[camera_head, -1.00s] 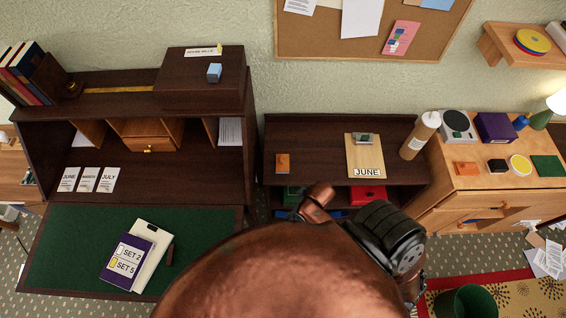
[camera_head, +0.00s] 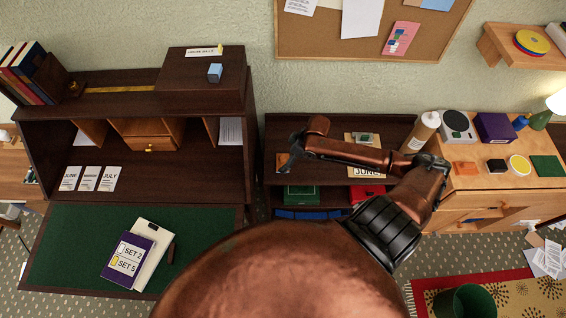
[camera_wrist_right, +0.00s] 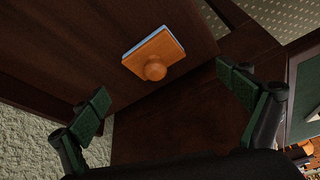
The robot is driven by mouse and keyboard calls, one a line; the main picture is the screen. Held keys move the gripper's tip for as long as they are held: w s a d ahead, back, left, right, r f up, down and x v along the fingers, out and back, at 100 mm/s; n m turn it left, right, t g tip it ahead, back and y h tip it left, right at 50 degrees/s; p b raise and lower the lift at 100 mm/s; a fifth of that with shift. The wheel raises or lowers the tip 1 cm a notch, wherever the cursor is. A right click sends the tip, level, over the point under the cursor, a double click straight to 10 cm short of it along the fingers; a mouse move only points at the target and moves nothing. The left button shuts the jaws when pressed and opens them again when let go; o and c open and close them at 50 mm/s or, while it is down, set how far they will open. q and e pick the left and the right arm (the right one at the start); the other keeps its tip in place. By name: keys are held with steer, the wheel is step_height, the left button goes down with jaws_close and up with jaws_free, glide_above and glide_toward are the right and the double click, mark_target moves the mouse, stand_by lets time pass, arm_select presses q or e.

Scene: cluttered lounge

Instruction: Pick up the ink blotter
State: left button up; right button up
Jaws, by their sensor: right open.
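The ink blotter, a small orange wooden block with a round knob and a pale underside (camera_wrist_right: 154,57), lies on the dark shelf top. In the head view the blotter (camera_head: 281,160) sits at the left of that top, partly covered by my gripper. My right gripper (camera_head: 293,152) is at the blotter. In the wrist view my right gripper (camera_wrist_right: 166,98) is open, its two green-padded fingers wide apart, with the blotter ahead and between them in the picture, touching neither. My left gripper is not in view.
A taller dark desk (camera_head: 250,120) rises just left of the blotter. Green and red boxes sit on the shelf below.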

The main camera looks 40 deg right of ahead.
mark_target(285, 159)
steer(key=x, duration=0.5)
steer(key=b+x, duration=0.1)
steer(key=x, duration=0.1)
steer(key=shift+w+d+f, duration=0.25)
steer(key=shift+w, duration=0.1)
steer(key=c, duration=1.3)
